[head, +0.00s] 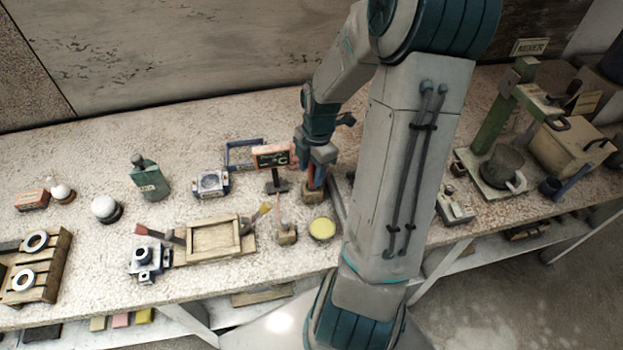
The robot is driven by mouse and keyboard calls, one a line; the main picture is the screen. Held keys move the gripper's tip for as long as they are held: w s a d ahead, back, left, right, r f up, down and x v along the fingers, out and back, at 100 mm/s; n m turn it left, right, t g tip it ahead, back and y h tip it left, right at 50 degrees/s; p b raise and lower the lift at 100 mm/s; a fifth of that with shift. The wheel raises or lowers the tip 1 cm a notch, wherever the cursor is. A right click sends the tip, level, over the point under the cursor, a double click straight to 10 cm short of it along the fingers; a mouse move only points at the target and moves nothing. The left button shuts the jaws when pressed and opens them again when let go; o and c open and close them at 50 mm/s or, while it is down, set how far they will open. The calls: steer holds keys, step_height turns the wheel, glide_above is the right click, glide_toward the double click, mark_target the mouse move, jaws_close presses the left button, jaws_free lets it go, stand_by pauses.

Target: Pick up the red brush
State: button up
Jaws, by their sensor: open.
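The red brush (144,231) lies at the front left of the bench, its red end pointing left and its dark part running right to the wooden tray (214,240). A blue-and-white device stands just in front of it. A second brush with a yellow end (260,211) leans at the tray's right side. My gripper (314,185) points down near the middle of the bench, well to the right of the red brush and farther back. It is open and just above or around a small wooden block; I cannot tell if they touch.
The blue-and-white device (148,262) crowds the red brush. A green canister (149,178) and a white sphere (105,207) stand behind it. A small sign (272,159) stands left of my gripper. A yellow disc (322,229) lies in front. Bench surface left of the brush is partly clear.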

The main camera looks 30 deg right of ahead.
jaws_close()
steer(key=shift+r, duration=0.15)
step_height(320, 180, up, 10)
steer(key=shift+f, duration=0.1)
stand_by(0.4)
